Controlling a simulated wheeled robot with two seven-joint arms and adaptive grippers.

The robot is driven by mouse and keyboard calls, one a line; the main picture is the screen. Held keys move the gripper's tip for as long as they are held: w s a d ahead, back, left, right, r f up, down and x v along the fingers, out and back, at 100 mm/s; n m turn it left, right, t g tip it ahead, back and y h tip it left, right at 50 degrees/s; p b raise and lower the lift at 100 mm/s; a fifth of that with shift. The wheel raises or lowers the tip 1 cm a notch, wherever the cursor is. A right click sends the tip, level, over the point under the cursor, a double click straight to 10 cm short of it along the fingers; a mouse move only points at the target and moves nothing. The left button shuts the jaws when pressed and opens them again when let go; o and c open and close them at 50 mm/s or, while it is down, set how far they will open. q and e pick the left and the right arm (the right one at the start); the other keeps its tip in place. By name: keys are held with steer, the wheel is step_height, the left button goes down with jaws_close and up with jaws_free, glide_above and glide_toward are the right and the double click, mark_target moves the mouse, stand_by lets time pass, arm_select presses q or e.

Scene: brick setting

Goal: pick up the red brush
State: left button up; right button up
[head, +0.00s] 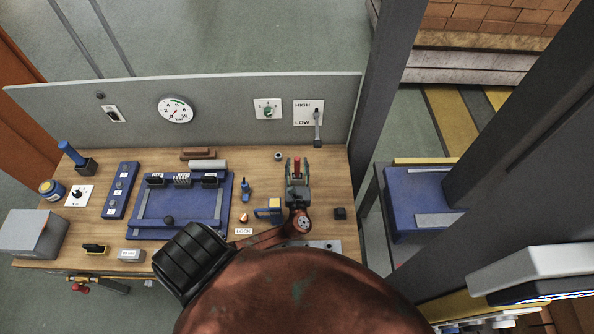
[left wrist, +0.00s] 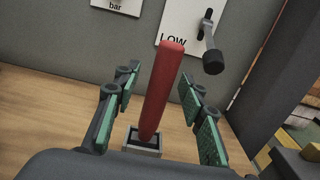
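The red brush (left wrist: 162,88) shows in the left wrist view as a red cylinder standing in a small dark square holder (left wrist: 142,150) on the wooden bench. In the head view, the brush (head: 296,166) shows as a small red upright shape at the right part of the bench. My left gripper (head: 298,174) is there too, around it. In the left wrist view my left gripper (left wrist: 160,108) is open, one green-padded finger on each side of the brush with a visible gap on both sides. My right gripper is not in view.
A grey panel (head: 60,112) with a gauge (head: 175,110) and a HIGH/LOW lever (head: 317,130) stands behind the bench. A blue tray (head: 150,228) lies left of my left gripper. A blue cylinder (head: 69,152) stands in a holder at the far left. A dark post (head: 380,80) rises at right.

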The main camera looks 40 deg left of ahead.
arm_select(q)
steer(key=shift+c, duration=0.4)
jaws_close()
steer(key=shift+r, duration=0.15)
